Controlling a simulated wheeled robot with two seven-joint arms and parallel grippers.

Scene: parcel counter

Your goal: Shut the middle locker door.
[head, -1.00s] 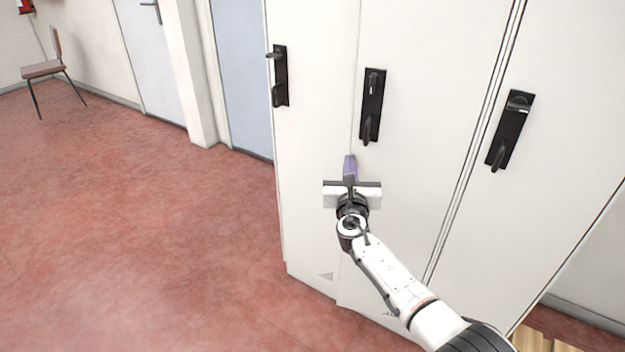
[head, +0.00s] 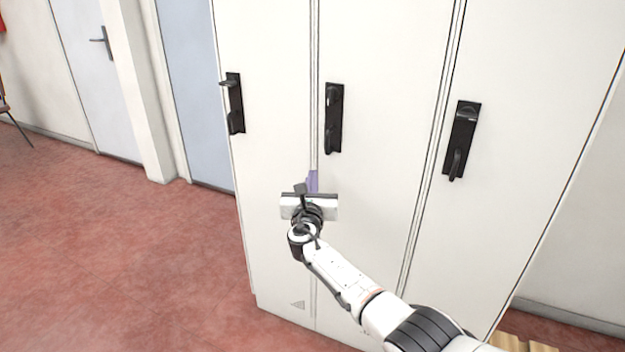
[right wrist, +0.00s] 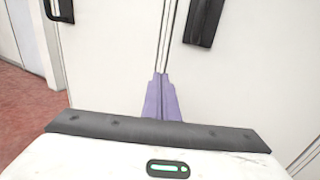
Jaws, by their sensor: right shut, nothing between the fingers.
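The middle locker door (head: 385,60) is a tall white panel with a black handle plate (head: 333,118). It looks flush with the doors beside it, with an even narrow seam along its left edge. My right gripper (head: 312,181) is shut and empty, its purple fingers at that left edge below the handle. In the right wrist view the purple fingers (right wrist: 162,100) are together, in front of the seam, with the middle door (right wrist: 245,75) to the right. I cannot tell whether the tips touch the door. My left gripper is not in view.
The left locker door (head: 270,50) and right locker door (head: 540,60) also look closed, each with a black handle. A blue-grey door (head: 190,70) and open red floor (head: 130,260) lie to the left. Part of a chair (head: 12,118) shows at the left edge.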

